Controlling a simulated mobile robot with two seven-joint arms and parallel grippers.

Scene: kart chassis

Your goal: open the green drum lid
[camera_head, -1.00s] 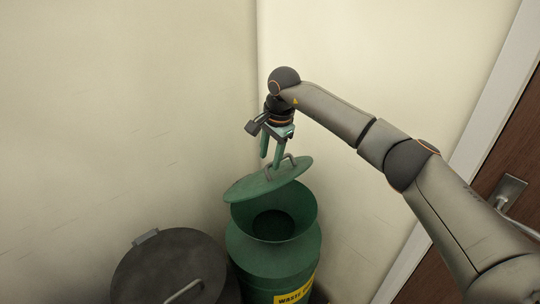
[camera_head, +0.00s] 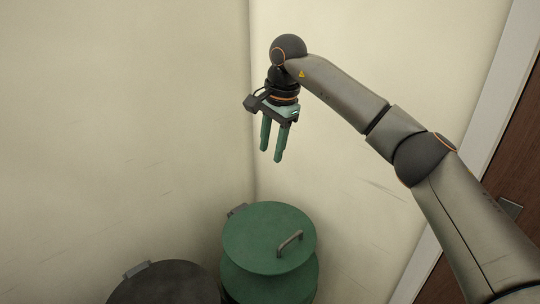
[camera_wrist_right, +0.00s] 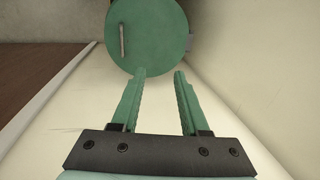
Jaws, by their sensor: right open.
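The green drum lid (camera_head: 262,228) lies flat over the top of the green drum (camera_head: 285,286) in the head view, covering its mouth. Its grey bar handle (camera_head: 289,242) is on the right part of the lid, and a grey hinge block (camera_head: 237,210) shows at its far left edge. My right gripper (camera_head: 271,155) is open and empty, fingers pointing down, above and apart from the lid. In the right wrist view the lid (camera_wrist_right: 155,35) and handle (camera_wrist_right: 122,41) lie beyond the two open green fingers (camera_wrist_right: 159,74). My left gripper is not in view.
A dark drum with a closed lid (camera_head: 165,286) stands to the left of the green drum. Pale walls meet in a corner behind the drums. A brown door (camera_head: 500,225) with a white frame is at the right.

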